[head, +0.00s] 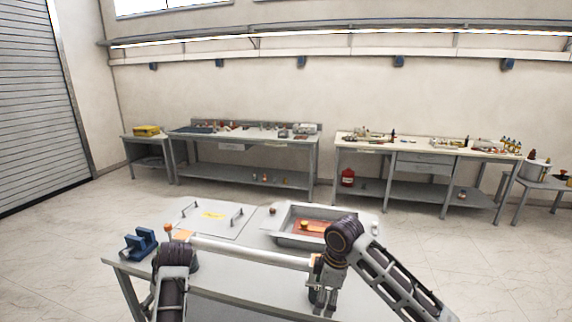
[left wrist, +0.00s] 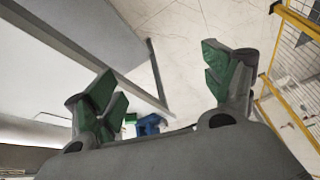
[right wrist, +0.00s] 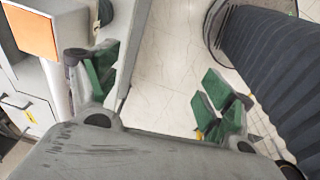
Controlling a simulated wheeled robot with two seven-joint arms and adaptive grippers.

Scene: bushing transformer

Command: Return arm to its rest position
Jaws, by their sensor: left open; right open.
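My right arm comes in from the right in the head view. Its gripper (head: 323,298) points down near the front edge of the grey table (head: 230,281). In the right wrist view the green-padded fingers of this gripper (right wrist: 157,82) are spread with only floor between them. My left arm shows at the lower left of the head view, but its fingers cannot be made out there. In the left wrist view the left gripper (left wrist: 160,82) is open and empty, with floor between its fingers. A long white bushing (head: 250,254) lies across the table between the two arms.
On the table are a white cover plate (head: 196,222) with two handles, an open metal tank (head: 285,226) with a copper-coloured inside, and a blue holder (head: 139,244) at the left. Workbenches stand along the wall. A yellow-framed fence (left wrist: 289,108) shows in the left wrist view.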

